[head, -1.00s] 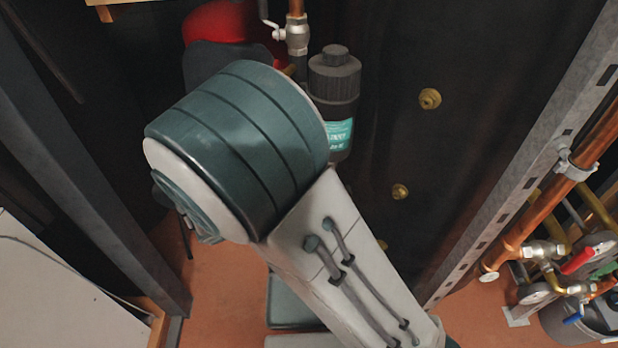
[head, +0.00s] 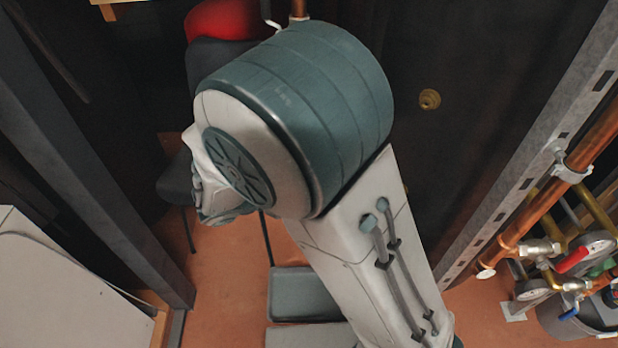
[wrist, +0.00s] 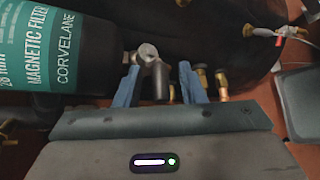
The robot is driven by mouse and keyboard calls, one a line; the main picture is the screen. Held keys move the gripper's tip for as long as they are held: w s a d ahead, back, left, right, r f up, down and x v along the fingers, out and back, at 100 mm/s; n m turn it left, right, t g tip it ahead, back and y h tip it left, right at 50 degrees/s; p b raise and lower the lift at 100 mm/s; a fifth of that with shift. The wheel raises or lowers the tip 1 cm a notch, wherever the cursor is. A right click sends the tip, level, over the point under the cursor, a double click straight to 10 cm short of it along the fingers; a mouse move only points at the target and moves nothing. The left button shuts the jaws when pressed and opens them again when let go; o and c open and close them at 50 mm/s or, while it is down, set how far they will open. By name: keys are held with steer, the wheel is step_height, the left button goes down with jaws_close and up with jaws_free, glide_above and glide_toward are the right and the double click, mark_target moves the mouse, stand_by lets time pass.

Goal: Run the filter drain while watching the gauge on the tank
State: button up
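The magnetic filter (wrist: 55,45), a dark canister with a teal label, lies across the upper left of the wrist view. A small metal fitting (wrist: 158,78) with a rounded silver head sits at its end. My gripper (wrist: 157,85) is open, with one blue finger on each side of this fitting and gaps showing; contact cannot be told. In the head view my arm hides the filter and my gripper.
A galvanised post (head: 530,165) and a copper pipe (head: 545,208) stand at right. A dark post (head: 85,150) and a white box (head: 60,290) are at left. Brass fittings (wrist: 222,85) lie right of my fingers. A grey tray (head: 300,295) lies on the floor.

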steer(key=p+v, duration=0.2)
steer(key=v, duration=1.2)
steer(key=shift+p, duration=0.4)
steer(key=shift+d, duration=0.1)
